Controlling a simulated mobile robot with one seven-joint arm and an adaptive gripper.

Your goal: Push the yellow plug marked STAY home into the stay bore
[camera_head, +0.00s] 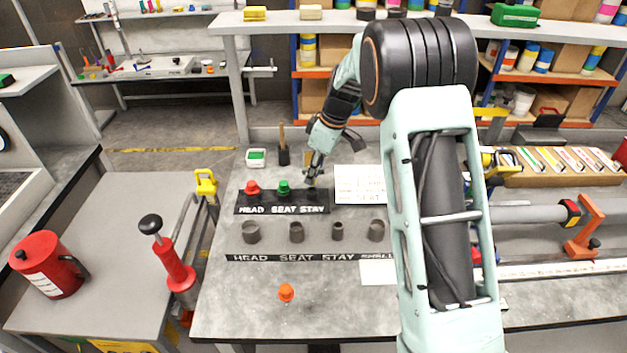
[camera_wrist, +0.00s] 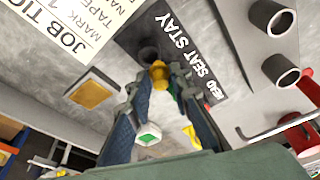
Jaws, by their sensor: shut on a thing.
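A black strip (camera_head: 240,208) marked HEAD SEAT STAY lies on the grey bench. A red plug (camera_head: 252,188) stands at HEAD and a green plug (camera_head: 283,187) at SEAT. My gripper (camera_head: 314,176) is at the STAY end, pointing down. In the wrist view my gripper (camera_wrist: 163,78) is shut on the yellow plug (camera_wrist: 159,70). The dark round stay bore (camera_wrist: 149,53) shows right beside the plug's end. I cannot tell whether the plug has entered it. The plug's marking does not show, and in the head view the plug is hidden.
Several grey tubes (camera_head: 297,232) stand in front, behind a second label strip (camera_head: 262,258). An orange plug (camera_head: 286,292) stands on the clear front bench. A white card (camera_head: 358,185) lies right of the STAY end. A dark holder (camera_head: 283,156) and a green-white box (camera_head: 256,157) stand behind.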

